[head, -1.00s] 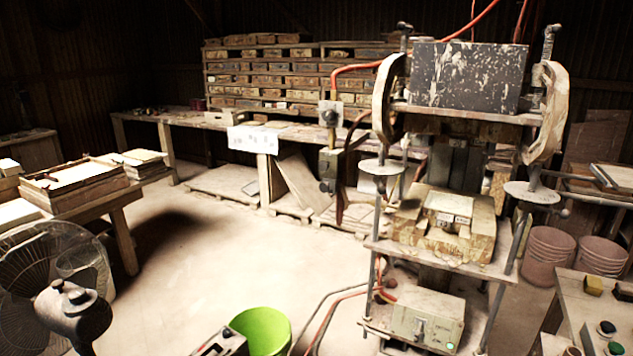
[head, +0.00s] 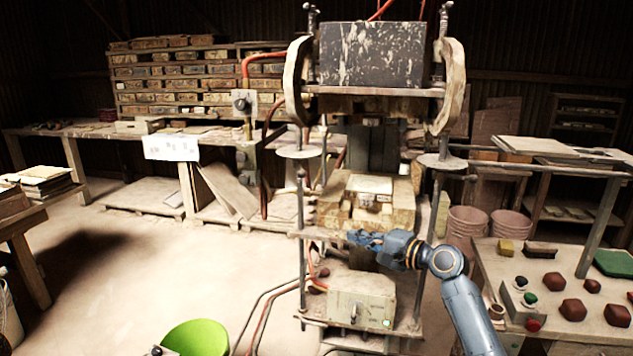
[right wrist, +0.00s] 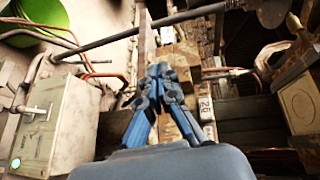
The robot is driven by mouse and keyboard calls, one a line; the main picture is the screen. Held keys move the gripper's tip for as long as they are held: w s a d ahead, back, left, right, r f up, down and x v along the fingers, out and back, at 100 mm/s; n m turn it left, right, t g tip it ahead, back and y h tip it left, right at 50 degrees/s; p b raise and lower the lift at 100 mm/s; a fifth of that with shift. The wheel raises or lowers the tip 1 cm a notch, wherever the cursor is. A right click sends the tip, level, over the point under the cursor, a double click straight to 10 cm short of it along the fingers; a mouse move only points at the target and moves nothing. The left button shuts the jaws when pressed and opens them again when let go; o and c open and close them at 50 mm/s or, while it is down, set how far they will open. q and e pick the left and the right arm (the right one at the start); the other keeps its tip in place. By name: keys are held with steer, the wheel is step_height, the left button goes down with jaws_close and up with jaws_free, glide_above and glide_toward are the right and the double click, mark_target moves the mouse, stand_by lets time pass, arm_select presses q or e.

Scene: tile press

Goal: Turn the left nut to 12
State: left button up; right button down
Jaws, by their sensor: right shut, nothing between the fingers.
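The tile press has two upright rods, each carrying a flat round plate-like nut. The left nut (head: 300,152) sits on the left rod below the curved frame, and the right nut (head: 442,162) is on the right rod. No number is readable on either. My right gripper (head: 354,237) is shut and empty, in front of the press's lower shelf, below and right of the left nut and apart from it. Its closed fingers also show in the right wrist view (right wrist: 160,72), near the rod and wooden blocks.
A mould block (head: 368,190) rests on the press shelf. A control box (head: 360,300) stands below, and a green bucket (head: 197,338) is on the floor. At right, a table (head: 485,270) holds several dark red pieces. Hoses hang by the left rod.

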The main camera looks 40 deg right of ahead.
mark_target(301, 170)
steer(key=s+r+t+y, duration=0.2)
steer(key=s+r, duration=0.1)
steer(key=r, duration=1)
steer(key=a+p+x, duration=0.1)
steer(key=p+x, duration=0.2)
steer(key=x, duration=0.3)
steer(key=a+p+x, duration=0.2)
steer(key=p+x, duration=0.1)
steer(key=x, duration=0.3)
steer(key=shift+r, duration=0.3)
steer(key=shift+s, duration=0.1)
